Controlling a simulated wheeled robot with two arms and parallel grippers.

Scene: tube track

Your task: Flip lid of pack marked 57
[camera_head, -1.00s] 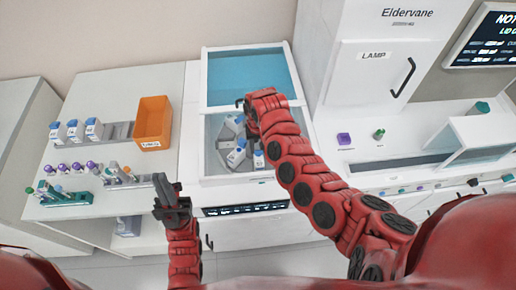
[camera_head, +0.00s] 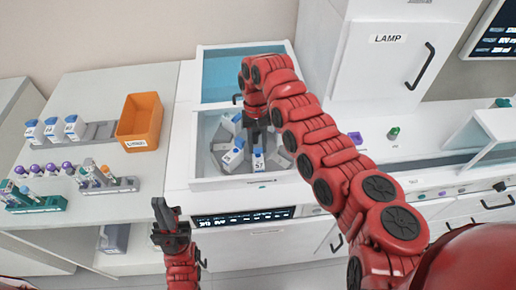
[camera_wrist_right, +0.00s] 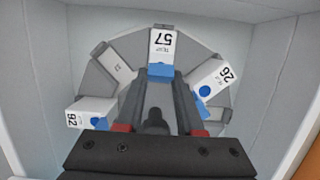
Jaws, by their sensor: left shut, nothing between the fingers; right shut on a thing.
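The pack marked 57 (camera_head: 258,166) is white with a blue lid and stands at the front of a grey round carousel (camera_head: 275,159) in the open white bay. It also shows at the top of the right wrist view (camera_wrist_right: 163,45). My right gripper (camera_head: 255,137) reaches down from above; its fingers are shut at the blue lid (camera_wrist_right: 160,70), partly hiding it. A pack marked 26 (camera_head: 232,157) stands to its left, and one that reads 92 (camera_wrist_right: 90,112) shows in the wrist view. My left gripper (camera_head: 165,211) is shut and empty before the left counter.
The bay has raised white walls (camera_head: 192,150) and a blue clear panel (camera_head: 222,75) behind. An orange bin (camera_head: 139,119), white packs (camera_head: 53,129) and tube racks (camera_head: 38,204) are on the left counter. A lamp cabinet (camera_head: 385,75) stands right.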

